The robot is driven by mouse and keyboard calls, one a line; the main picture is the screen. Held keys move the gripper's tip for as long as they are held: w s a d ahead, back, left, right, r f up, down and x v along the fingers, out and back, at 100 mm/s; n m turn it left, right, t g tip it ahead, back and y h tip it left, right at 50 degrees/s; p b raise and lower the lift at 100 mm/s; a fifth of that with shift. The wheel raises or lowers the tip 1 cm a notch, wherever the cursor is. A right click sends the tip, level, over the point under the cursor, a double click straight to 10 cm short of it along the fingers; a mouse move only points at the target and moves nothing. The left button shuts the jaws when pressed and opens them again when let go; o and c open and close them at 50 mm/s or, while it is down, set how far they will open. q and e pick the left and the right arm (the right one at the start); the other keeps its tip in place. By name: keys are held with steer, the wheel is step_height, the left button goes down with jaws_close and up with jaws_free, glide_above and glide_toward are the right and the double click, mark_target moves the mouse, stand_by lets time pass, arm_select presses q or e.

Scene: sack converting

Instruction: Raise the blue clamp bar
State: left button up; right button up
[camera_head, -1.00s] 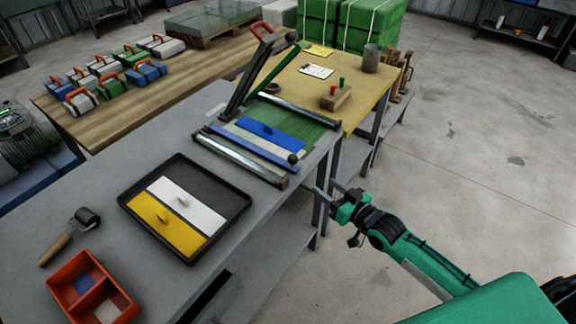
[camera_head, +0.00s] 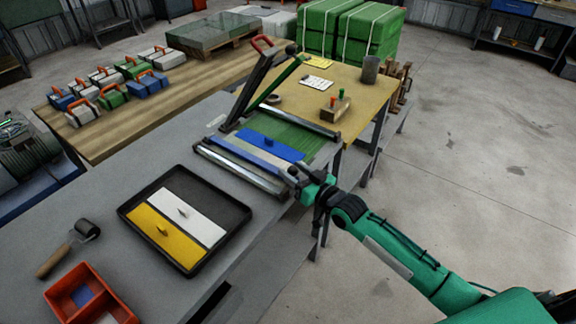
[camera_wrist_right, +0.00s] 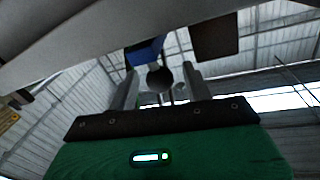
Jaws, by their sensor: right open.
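The blue clamp bar (camera_head: 246,156) lies low across the front of the press frame on the grey bench, over the green sheet's near edge. A round dark knob at its right end shows in the right wrist view (camera_wrist_right: 158,77), with the bar's blue end (camera_wrist_right: 145,50) just above it in the picture. My right gripper (camera_head: 293,174) is at that end of the bar. Its two fingers stand apart on either side of the knob, with gaps visible, so it is open. In the head view the gripper partly hides the knob. My left gripper is out of view.
A blue plate (camera_head: 270,144) with a knob lies on the green sheet (camera_head: 318,146). A raised lever with a red handle (camera_head: 263,43) stands behind. A black tray (camera_head: 238,217) with white and yellow plates lies nearer. Open floor lies right of the bench.

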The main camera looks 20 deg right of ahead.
steer(key=shift+x, duration=1.4)
jaws_close()
